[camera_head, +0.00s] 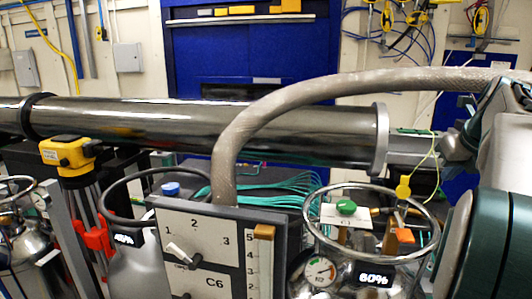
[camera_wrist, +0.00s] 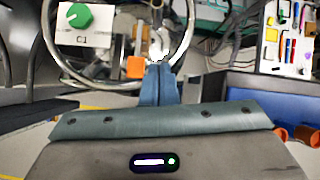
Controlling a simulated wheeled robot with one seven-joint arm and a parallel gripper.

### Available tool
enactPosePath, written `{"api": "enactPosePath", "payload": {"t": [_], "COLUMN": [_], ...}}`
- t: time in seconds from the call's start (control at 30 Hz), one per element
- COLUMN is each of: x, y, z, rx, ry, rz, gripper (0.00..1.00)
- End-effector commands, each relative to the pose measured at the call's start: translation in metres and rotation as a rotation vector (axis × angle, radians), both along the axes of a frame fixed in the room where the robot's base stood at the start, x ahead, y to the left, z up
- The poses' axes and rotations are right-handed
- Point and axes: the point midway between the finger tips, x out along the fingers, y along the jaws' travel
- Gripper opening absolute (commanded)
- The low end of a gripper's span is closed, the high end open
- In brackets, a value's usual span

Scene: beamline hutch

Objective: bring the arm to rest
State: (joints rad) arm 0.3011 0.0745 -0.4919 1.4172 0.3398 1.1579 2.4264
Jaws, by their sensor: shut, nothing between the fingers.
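My gripper (camera_wrist: 158,88) shows in the wrist view. Its two blue-grey fingers are together with nothing between them. They point up the picture toward a metal ring guard (camera_wrist: 104,84) that surrounds a green knob (camera_wrist: 79,16) and a C1 label. Whether the fingertips touch the ring cannot be told. In the head view, part of my arm, white with dark green, fills the right edge; my gripper cannot be made out there.
In the head view, a gas cylinder's ring guard (camera_head: 425,250) with a 60% display (camera_head: 373,279) stands close to my arm. A C6 panel (camera_head: 200,250), a grey hose (camera_head: 290,98) and a large metal pipe (camera_head: 150,125) crowd the middle. The wrist view shows a tool board (camera_wrist: 288,38).

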Motion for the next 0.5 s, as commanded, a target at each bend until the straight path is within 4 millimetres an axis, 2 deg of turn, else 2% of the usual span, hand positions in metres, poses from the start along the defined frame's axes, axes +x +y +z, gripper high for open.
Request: {"api": "enactPosePath", "payload": {"t": [0.27,0.37,0.5], "x": [-0.006,-0.01,-0.02], "y": [0.039,0.06,0.102], "z": [-0.017,-0.027,-0.046], "rx": [-0.117,-0.181,-0.313], "ry": [0.049,0.072,0.111], "rz": [0.287,0.441,0.746], "gripper": [0.0,0.0,0.0]}}
